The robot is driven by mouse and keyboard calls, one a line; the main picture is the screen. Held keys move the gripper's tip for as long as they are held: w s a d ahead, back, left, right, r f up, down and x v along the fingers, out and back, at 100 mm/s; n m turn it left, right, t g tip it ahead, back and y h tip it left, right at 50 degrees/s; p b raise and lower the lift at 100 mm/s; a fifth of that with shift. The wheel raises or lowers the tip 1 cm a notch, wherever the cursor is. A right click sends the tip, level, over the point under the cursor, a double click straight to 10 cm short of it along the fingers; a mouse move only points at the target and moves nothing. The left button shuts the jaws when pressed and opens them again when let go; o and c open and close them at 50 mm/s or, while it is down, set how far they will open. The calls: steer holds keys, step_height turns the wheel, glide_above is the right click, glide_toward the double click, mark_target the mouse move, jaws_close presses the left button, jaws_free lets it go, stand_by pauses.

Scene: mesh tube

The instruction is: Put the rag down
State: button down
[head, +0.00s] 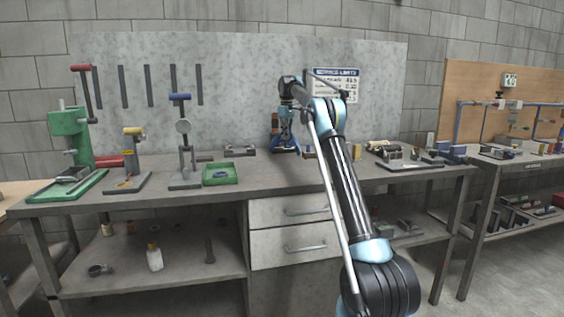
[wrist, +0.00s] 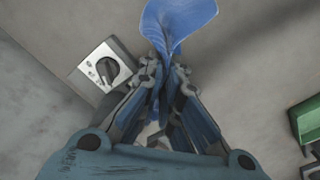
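The blue rag (wrist: 178,22) is pinched between the fingertips of my gripper (wrist: 166,78) in the wrist view. Part of it spreads out past the tips and part is hidden between the fingers. In the head view my gripper (head: 286,127) points down over the back middle of the grey workbench (head: 225,185). A bit of blue shows at its lower end, close to the bench top. I cannot tell whether the rag touches the bench.
A grey box with a dark knob (wrist: 107,68) is beside my gripper. A green tray (head: 220,174) stands to the left, with presses and stands beyond it. Metal parts (head: 408,160) lie to the right. The bench front below my gripper looks clear.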

steer(key=s+f, duration=0.1)
steer(key=f, duration=0.1)
steer(key=s+f, duration=0.1)
steer(key=s, duration=0.1)
steer(key=shift+a+f, duration=0.35)
steer(key=shift+a, duration=0.05)
steer(key=s+f, duration=0.1)
steer(key=s, duration=0.1)
steer(key=s+a+f, duration=0.1)
steer(key=s, duration=0.2)
steer(key=s+a+f, duration=0.1)
steer(key=s, duration=0.2)
steer(key=shift+s+a, duration=0.1)
steer(key=shift+a, duration=0.05)
steer(key=shift+s+a+f, duration=0.15)
steer(key=shift+s+f, duration=0.1)
steer(key=shift+s, duration=0.3)
steer(key=c, duration=1.4)
jaws_free()
steer(key=shift+r, duration=0.1)
